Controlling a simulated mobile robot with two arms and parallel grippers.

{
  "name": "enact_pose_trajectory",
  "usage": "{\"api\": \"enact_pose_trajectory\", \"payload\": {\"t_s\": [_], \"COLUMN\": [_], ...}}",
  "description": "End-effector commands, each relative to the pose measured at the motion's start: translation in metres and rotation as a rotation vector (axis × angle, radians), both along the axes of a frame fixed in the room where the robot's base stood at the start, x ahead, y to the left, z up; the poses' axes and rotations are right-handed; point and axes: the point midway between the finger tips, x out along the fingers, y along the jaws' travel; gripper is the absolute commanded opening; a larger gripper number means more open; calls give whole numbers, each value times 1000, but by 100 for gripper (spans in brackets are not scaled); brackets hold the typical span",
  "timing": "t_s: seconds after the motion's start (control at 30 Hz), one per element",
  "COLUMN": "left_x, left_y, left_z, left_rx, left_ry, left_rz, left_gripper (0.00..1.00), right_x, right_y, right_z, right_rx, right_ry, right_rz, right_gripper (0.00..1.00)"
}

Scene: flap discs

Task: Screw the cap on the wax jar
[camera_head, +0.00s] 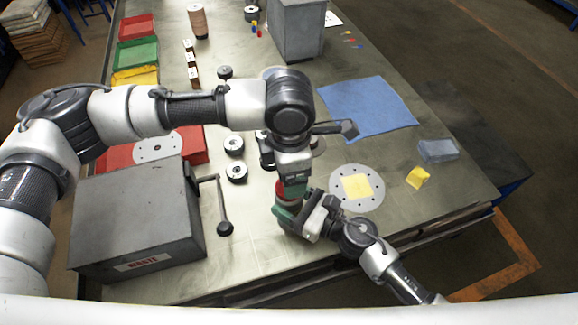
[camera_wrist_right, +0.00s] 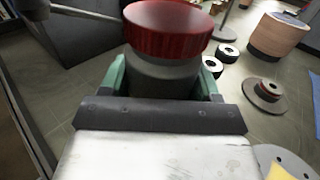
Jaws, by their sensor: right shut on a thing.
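The wax jar (camera_wrist_right: 163,75) is a grey cylinder, upright between the green finger pads of my right gripper (camera_wrist_right: 165,80), which is shut on it. The red ribbed cap (camera_wrist_right: 168,28) sits on top of the jar; whether its thread is tight I cannot tell. In the head view the cap (camera_head: 287,192) shows as a red patch beside my right gripper (camera_head: 287,213). My left gripper (camera_head: 293,188) points down right at the cap from above. Its fingertips are small and partly overlap the cap, so their opening and any contact are unclear.
A grey waste box (camera_head: 135,215) with a crank handle (camera_head: 224,210) stands at the left. A perforated disc (camera_head: 338,193) with a yellow sheet (camera_head: 357,187) lies right of the grippers. Black rings (camera_head: 236,171) lie left of them. A blue cloth (camera_head: 365,108) lies behind.

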Motion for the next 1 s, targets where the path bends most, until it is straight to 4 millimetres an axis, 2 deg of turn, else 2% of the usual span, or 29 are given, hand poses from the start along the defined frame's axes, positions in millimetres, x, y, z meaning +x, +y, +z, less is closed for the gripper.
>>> {"api": "enact_pose_trajectory", "payload": {"t_s": [0.13,0.27,1.0], "left_x": [0,0,0], "left_y": [0,0,-1], "left_z": [1,2,14], "left_rx": [0,0,0], "left_ry": [0,0,0], "left_rz": [107,319,1875], "left_gripper": [79,79,79], "right_x": [0,0,0], "right_y": [0,0,0], "right_z": [0,0,0], "right_rx": [0,0,1], "right_ry": [1,1,1], "right_rz": [0,0,0], "right_gripper": [0,0,0]}}
